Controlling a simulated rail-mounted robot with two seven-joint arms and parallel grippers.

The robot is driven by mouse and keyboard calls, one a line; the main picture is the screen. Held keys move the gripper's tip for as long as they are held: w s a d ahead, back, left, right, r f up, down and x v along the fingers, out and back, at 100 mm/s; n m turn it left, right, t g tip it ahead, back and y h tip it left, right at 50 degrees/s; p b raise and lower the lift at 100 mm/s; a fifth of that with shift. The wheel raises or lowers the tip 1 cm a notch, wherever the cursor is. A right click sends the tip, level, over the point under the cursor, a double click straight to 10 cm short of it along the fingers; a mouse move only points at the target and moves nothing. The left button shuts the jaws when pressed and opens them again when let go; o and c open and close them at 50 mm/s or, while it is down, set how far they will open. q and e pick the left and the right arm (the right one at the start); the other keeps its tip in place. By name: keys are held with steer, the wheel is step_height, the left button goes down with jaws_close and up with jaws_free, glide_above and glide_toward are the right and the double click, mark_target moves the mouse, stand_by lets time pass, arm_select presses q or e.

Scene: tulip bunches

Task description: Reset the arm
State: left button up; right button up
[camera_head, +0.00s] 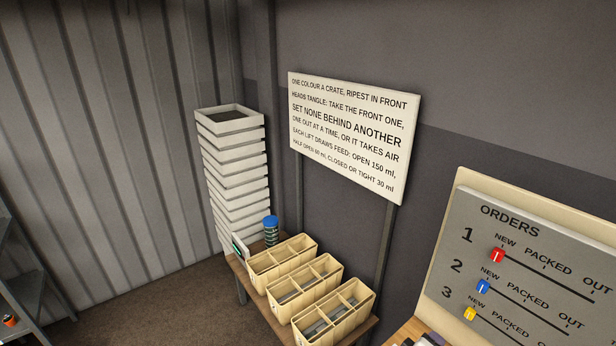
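Neither of my grippers is in view, and no part of either arm can be made out with certainty. Three wooden crates stand in a row on a small table: the back crate (283,262), the middle crate (304,287) and the front crate (334,317). Each has dividers. Dark grey shapes show inside the middle and front ones. No tulips can be made out. An orders board (527,262) at the right has a red slider (497,255), a blue slider (483,286) and a yellow slider (470,313), all near NEW.
A tall stack of pale trays (233,170) stands behind the table. A blue-lidded container (271,230) and a small device with a green display (238,247) are beside the crates. A text sign (350,135) stands behind. Metal shelving (25,285) is at left; floor between is clear.

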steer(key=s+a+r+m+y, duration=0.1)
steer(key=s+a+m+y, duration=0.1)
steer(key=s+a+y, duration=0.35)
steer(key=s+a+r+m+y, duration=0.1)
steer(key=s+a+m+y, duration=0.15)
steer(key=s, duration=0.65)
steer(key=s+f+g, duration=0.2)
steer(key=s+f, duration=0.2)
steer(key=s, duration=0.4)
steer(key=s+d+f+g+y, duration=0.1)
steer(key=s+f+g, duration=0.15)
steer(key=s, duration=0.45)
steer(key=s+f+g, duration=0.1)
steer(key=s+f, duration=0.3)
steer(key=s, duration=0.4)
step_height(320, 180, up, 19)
steer(key=p, duration=2)
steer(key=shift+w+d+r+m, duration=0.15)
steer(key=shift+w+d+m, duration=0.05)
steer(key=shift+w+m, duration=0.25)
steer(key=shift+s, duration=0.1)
